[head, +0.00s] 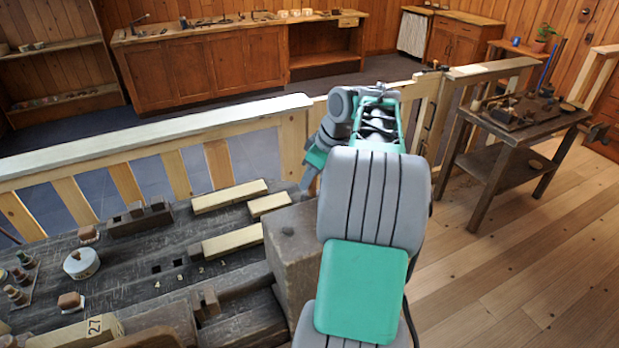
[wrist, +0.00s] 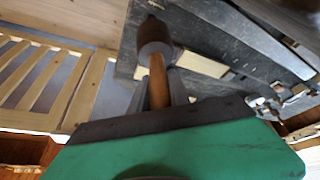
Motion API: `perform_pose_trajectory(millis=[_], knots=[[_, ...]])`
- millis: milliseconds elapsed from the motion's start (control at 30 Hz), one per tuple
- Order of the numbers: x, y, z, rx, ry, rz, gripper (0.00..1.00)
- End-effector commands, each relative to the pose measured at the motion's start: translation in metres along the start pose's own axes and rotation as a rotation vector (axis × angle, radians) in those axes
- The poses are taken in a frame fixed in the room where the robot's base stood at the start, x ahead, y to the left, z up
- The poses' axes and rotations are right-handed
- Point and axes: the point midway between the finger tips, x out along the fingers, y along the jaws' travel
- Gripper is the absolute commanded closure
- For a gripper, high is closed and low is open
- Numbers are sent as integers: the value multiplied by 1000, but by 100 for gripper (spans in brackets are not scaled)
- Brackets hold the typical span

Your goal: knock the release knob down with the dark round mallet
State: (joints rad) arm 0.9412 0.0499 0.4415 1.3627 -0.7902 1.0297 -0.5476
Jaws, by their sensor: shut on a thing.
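My gripper (wrist: 166,96) is shut on the wooden handle of the mallet (wrist: 154,38) in the wrist view. The mallet's dark round head sticks out beyond the fingers, over the dark bench. In the head view my gripper (head: 309,177) is mostly hidden behind my arm, above the far end of a big wooden block, and I cannot make out the mallet there.
The dark workbench (head: 120,265) carries pale wooden bars (head: 229,195), a round white-topped pot (head: 81,263) and small spools (head: 17,295). A wooden railing (head: 160,140) runs behind it. A side table (head: 520,125) with tools stands at right, with clear floor before it.

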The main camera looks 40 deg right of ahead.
Motion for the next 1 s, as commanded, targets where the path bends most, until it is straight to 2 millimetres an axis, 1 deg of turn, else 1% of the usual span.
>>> perform_pose_trajectory(millis=[67,133,300,400,867,1000], knots=[[1,0,0,0,0,1,100],[5,0,2,0,0,0,100],[26,0,14,1,0,0,100],[34,0,18,0,0,1,100],[32,0,17,0,0,0,100],[18,0,11,0,0,1,100]])
